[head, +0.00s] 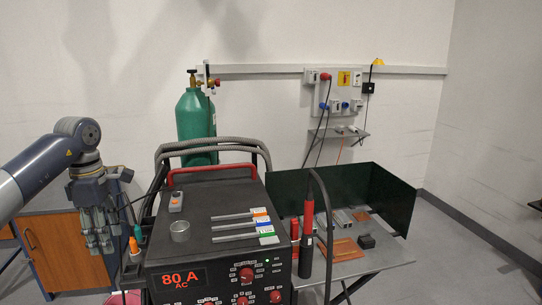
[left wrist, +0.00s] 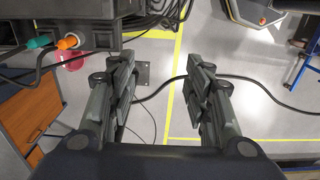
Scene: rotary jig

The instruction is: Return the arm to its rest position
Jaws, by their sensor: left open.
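My left arm comes in from the left in the head view, and its gripper (head: 98,228) hangs pointing down, left of the black welding machine (head: 215,205). In the left wrist view the two fingers of this gripper (left wrist: 166,85) stand apart with nothing between them, above the grey floor. The gripper is open and empty, and apart from the machine. My right gripper does not show in either view.
A green gas cylinder (head: 196,125) stands behind the machine. A metal table (head: 375,262) with a dark screen (head: 345,185) is at the right. A wooden cabinet (head: 55,250) is behind my left gripper. Cables (left wrist: 265,88) lie on the floor.

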